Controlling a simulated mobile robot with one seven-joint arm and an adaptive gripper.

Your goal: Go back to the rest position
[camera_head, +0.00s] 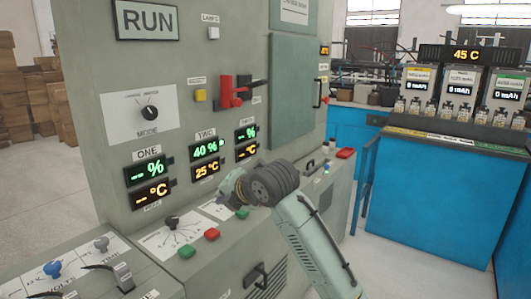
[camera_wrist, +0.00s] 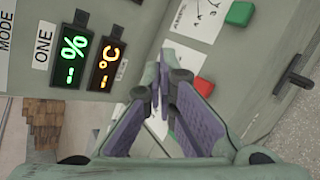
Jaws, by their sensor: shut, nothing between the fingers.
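My gripper (camera_head: 230,190) hangs in front of the grey control cabinet (camera_head: 105,95), just above its sloped console. In the wrist view my gripper (camera_wrist: 161,88) has its two fingers together at the tips with nothing between them. The green button (camera_wrist: 239,13) and red button (camera_wrist: 202,86) lie beyond the fingers in that view. My gripper looks apart from the panel, though the exact gap is hard to tell. No rest position is marked in either view.
Display ONE (camera_head: 145,171) shows dashes; display TWO (camera_head: 206,150) reads 40 % and 25 C. A red lever (camera_head: 226,92) and black mode knob (camera_head: 149,113) stick out of the cabinet. A blue bench (camera_head: 430,195) stands at right. Bare floor lies between bench and cabinet.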

